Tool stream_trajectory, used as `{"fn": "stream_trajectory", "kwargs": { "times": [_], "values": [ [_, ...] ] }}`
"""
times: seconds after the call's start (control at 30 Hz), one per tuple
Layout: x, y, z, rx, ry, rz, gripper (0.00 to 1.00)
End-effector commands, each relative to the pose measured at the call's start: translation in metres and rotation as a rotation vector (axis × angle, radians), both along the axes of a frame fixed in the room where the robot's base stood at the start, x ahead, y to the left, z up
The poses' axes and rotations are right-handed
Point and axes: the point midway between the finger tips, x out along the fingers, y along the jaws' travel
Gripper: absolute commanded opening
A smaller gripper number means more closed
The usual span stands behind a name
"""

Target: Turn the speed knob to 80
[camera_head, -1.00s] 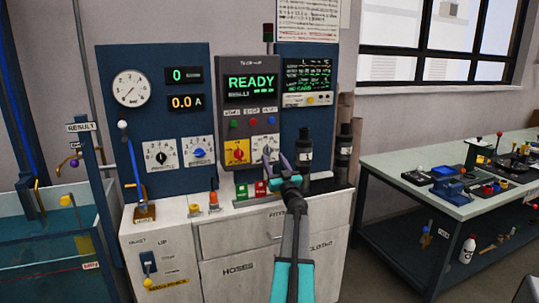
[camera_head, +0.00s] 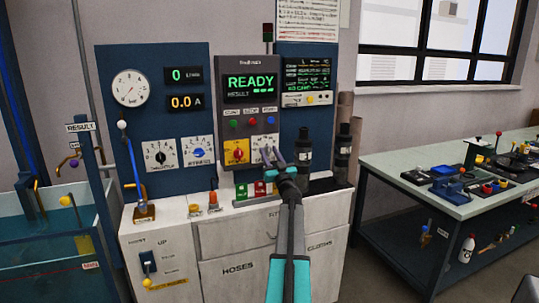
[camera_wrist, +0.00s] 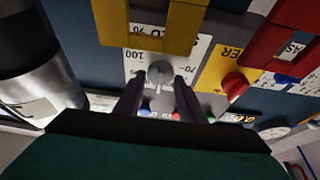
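The speed knob (camera_wrist: 160,72) is a grey knob on a white dial plate in the wrist view. Numbers 100 and 70 show on the plate; its exact setting is not readable. In the head view, its dial plate (camera_head: 259,141) is at the lower right of the grey control box, and my fingers partly cover it. My gripper (camera_head: 272,152) reaches up to this dial. In the wrist view, its two dark fingers (camera_wrist: 158,86) are apart, one on each side of the knob, with gaps visible. I cannot tell how deep they reach around it.
A red knob on a yellow plate (camera_head: 230,158) is left of the dial. Green and red blocks (camera_head: 242,190) are below. Dark cylinders (camera_head: 303,155) stand close at the right. The READY screen (camera_head: 250,82) is above.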

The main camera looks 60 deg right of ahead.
Motion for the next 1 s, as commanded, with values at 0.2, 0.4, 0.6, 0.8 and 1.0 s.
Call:
{"fn": "stream_trajectory", "kwargs": {
  "times": [0.2, 0.4, 0.6, 0.8, 1.0],
  "values": [
    [0.0003, 0.0004, 0.0000, 0.000, 0.000, 0.001, 0.10],
    [0.0002, 0.0002, 0.0004, -0.014, 0.011, 0.001, 0.10],
    [-0.0001, -0.0005, 0.0013, -0.069, 0.051, 0.001, 0.10],
    [-0.0002, -0.0011, 0.0018, -0.167, 0.123, 0.002, 0.10],
    [-0.0010, -0.0018, 0.0015, -0.280, 0.207, 0.001, 0.10]
  ]
}}
